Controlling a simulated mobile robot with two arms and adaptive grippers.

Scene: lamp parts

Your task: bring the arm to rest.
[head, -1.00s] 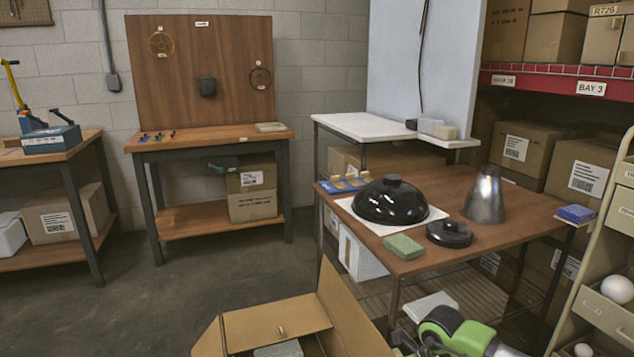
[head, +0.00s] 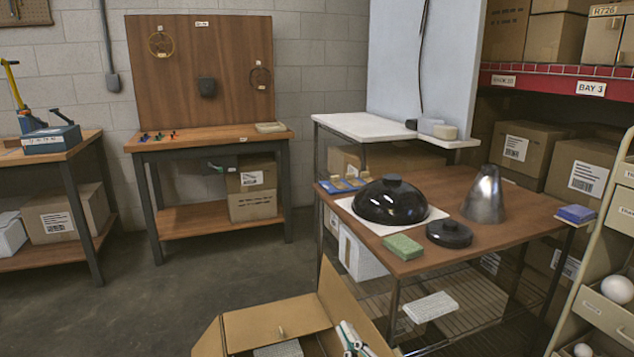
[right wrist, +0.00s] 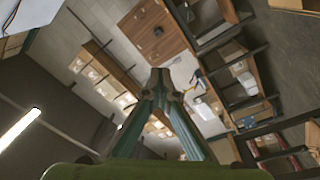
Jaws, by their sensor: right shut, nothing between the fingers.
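That view is tilted, with a ceiling light (right wrist: 20,130) at the left and the room beyond. My left gripper is not in view.
The open cardboard box (head: 275,322) stands at the bottom. A brown table (head: 495,238) at the right bears a black dome shade (head: 390,202), a metal cone shade (head: 485,195), a black round base (head: 449,233) and a green sponge (head: 402,246). Floor at left is clear.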

